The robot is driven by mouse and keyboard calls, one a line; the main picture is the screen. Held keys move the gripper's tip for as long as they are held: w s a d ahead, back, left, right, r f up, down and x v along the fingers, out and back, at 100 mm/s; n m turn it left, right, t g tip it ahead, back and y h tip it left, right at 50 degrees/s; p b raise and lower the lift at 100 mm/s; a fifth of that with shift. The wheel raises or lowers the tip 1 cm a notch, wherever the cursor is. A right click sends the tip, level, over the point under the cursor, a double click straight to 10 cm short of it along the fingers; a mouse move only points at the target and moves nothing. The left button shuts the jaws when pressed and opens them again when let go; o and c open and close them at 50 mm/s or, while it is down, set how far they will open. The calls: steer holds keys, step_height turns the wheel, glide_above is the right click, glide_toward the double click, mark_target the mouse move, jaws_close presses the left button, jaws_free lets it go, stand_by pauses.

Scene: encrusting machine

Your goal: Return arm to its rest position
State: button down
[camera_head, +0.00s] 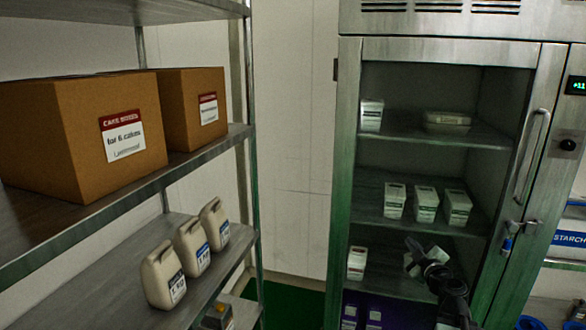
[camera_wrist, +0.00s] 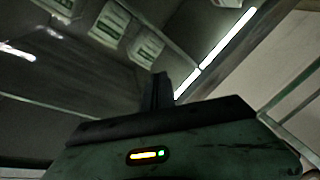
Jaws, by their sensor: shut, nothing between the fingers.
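My arm shows at the lower right in the head view, in front of the steel cabinet (camera_head: 348,190), bent and dark. My gripper (camera_head: 417,249) is at its upper end, in front of the cabinet's lower shelf and beside a pale carton (camera_head: 409,264) that it partly covers. I cannot tell from this angle how far inside the cabinet it is. In the wrist view, my gripper (camera_wrist: 160,92) shows as dark fingers close together, shut with nothing between them. Pale cartons (camera_wrist: 145,48) show beyond it on a shelf.
Cartons (camera_head: 426,204) stand on the cabinet shelves. A cabinet handle (camera_head: 531,155) is to the right of my arm. On the left, a steel rack (camera_head: 195,165) holds cardboard boxes (camera_head: 95,135) and white bottles (camera_head: 190,245). Purple packs (camera_head: 385,310) sit low in the cabinet.

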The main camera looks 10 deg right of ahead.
steer(key=w+a+f+n+g+y+p, duration=0.1)
steer(key=a+f+n+g+y+p, duration=0.2)
steer(key=a, duration=1.2)
steer(key=w+a+f+n+g+y, duration=0.1)
steer(key=a+f+n+g+y, duration=0.2)
steer(key=a, duration=1.2)
steer(key=s+a+f+m+g+p, duration=0.1)
steer(key=s+a+f+m+g, duration=0.2)
steer(key=s+a+f+g, duration=0.4)
steer(key=s+d+f+m+g+h, duration=0.4)
steer(key=s+d+m, duration=0.4)
steer(key=s+m, duration=0.3)
steer(key=shift+m+h, duration=0.4)
steer(key=shift+m, duration=0.3)
